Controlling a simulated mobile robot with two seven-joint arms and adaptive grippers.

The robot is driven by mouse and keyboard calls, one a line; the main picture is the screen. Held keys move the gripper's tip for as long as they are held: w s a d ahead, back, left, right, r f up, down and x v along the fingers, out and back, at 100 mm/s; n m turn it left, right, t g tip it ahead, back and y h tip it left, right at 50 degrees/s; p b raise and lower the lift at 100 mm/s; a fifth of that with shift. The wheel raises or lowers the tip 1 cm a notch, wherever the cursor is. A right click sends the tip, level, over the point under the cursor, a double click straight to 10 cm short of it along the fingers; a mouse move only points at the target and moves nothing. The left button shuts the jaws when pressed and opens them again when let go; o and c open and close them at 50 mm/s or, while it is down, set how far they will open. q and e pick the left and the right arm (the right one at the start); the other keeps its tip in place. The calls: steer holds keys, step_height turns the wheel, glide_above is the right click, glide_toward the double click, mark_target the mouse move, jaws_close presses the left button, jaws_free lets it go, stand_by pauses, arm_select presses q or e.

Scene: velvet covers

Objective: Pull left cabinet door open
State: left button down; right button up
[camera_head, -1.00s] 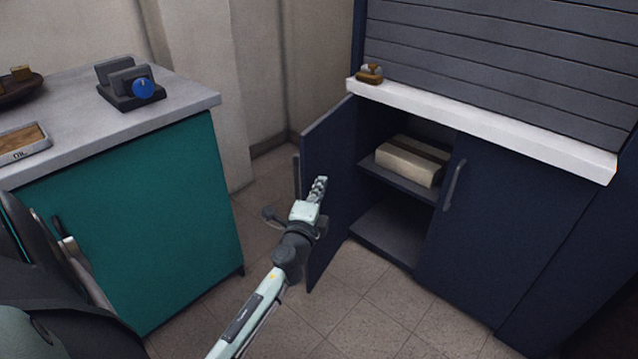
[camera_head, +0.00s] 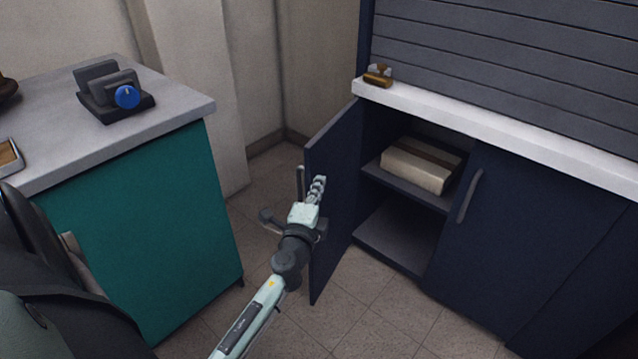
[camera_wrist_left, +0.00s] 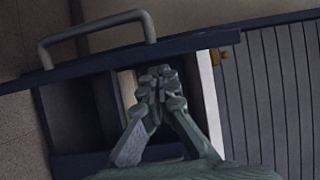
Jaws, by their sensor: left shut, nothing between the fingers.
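The left cabinet door (camera_head: 333,200) is dark blue and stands swung well open from the cabinet. Its grey bar handle (camera_head: 300,184) is on the outer face, left of my gripper. In the left wrist view the handle (camera_wrist_left: 97,33) shows above the door's edge (camera_wrist_left: 100,64). My left gripper (camera_head: 319,183) is in front of the door in the head view, on its inner side, with the fingers closed and nothing between them. The fingers (camera_wrist_left: 160,78) are near the door's edge in the wrist view; I cannot tell whether they touch it. My right gripper is not in view.
Inside the open cabinet a wrapped package (camera_head: 421,165) lies on a shelf (camera_head: 405,189). The right door (camera_head: 500,230) is shut. A stamp (camera_head: 378,76) sits on the white counter (camera_head: 470,118). A teal cabinet (camera_head: 150,230) stands at left, with tiled floor between.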

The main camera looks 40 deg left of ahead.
arm_select(q)
steer(key=shift+a, duration=0.2)
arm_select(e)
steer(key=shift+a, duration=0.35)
arm_select(q)
steer(key=shift+a, duration=0.1)
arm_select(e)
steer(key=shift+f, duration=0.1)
